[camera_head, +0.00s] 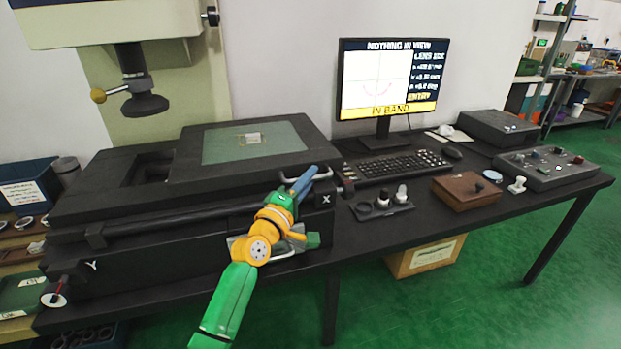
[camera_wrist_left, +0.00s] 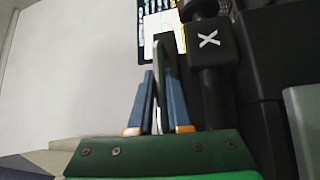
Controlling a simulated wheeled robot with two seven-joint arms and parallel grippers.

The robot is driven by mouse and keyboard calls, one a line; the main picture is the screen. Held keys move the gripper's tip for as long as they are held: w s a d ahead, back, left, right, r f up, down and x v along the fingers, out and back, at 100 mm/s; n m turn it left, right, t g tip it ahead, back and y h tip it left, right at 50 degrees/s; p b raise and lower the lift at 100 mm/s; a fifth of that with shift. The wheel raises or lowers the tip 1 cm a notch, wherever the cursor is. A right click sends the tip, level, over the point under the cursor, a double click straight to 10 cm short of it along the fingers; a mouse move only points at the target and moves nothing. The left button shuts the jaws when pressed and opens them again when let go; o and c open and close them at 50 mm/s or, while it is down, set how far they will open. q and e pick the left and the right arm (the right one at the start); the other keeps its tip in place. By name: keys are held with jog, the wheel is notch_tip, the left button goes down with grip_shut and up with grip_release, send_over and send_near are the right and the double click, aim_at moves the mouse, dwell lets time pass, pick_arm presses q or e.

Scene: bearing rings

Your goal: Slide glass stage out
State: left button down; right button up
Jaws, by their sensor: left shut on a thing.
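The glass stage (camera_head: 225,151) is a pale green pane set in a dark frame on top of the black machine bed. A small clear piece (camera_head: 249,139) lies on the pane. A pale bar handle (camera_head: 324,175) sticks out at the frame's right end, near the X block (camera_head: 326,199). My left gripper (camera_head: 306,180) has its blue fingers at this handle. In the left wrist view the fingers (camera_wrist_left: 161,78) are closed on both sides of the handle (camera_wrist_left: 158,100), beside the X block (camera_wrist_left: 208,40). My right gripper does not show.
A monitor (camera_head: 388,80), keyboard (camera_head: 396,166), small tray with knobs (camera_head: 382,209), brown box (camera_head: 466,192) and control panel (camera_head: 545,170) stand on the table to the right. The lens column (camera_head: 145,104) hangs over the bed's left part.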

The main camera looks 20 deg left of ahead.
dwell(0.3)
pick_arm(q)
jog(key=c, duration=0.9)
grip_release()
jog(key=shift+d, duration=0.1)
jog(key=shift+o, duration=0.2)
jog(key=v, duration=0.7)
jog(key=shift+p, duration=0.45)
